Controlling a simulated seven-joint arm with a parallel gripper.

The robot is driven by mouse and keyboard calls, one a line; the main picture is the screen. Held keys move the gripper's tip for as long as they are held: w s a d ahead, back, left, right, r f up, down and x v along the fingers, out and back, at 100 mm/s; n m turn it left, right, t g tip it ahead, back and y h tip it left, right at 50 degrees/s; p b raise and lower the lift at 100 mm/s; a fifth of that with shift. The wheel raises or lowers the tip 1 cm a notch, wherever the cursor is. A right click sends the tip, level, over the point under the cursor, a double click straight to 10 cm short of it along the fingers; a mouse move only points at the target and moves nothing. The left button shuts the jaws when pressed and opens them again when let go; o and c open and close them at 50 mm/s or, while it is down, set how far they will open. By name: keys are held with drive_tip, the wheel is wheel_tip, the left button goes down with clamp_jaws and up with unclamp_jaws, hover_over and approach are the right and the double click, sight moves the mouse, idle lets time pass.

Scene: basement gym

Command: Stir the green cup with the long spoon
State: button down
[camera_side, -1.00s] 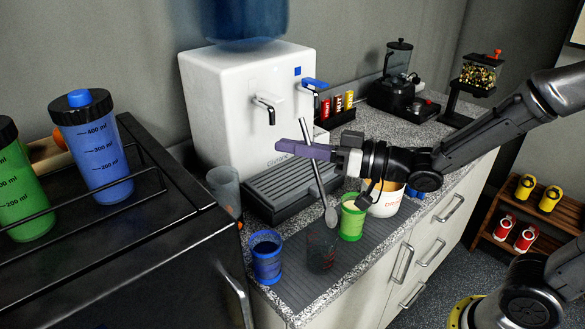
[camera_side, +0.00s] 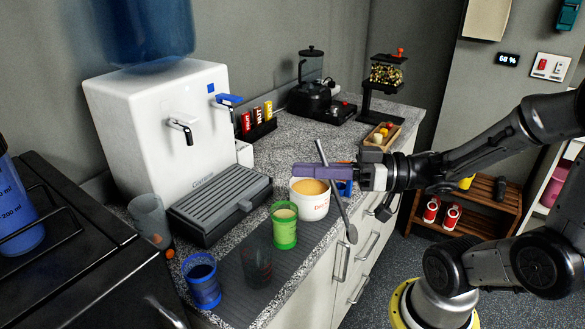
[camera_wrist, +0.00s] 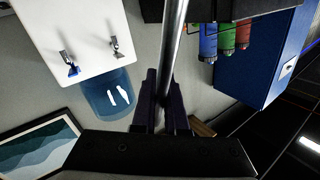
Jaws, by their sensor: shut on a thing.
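The green cup (camera_side: 284,236) stands upright on the dark ribbed mat on the counter, with a pale tan content at its top. My gripper (camera_side: 322,172) is shut on the long metal spoon (camera_side: 351,233), above and to the right of the green cup. The spoon hangs tilted, with its bowl low on the right, apart from the green cup and in front of the white pot and the counter's edge in the picture. In the wrist view the spoon's handle (camera_wrist: 174,45) runs up between the fingers (camera_wrist: 164,100). The green cup cannot be made out there.
A white pot (camera_side: 308,212) with tan content stands right behind the green cup. A dark clear glass (camera_side: 257,266) and a blue cup (camera_side: 203,288) stand to its left. A grey tumbler (camera_side: 148,220) and the water dispenser (camera_side: 150,125) with its drip tray are further left.

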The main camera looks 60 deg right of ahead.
wheel_tip(320, 180, up, 10)
drive_tip(key=s, duration=0.1)
drive_tip(key=shift+d, duration=0.3)
idle(1.1)
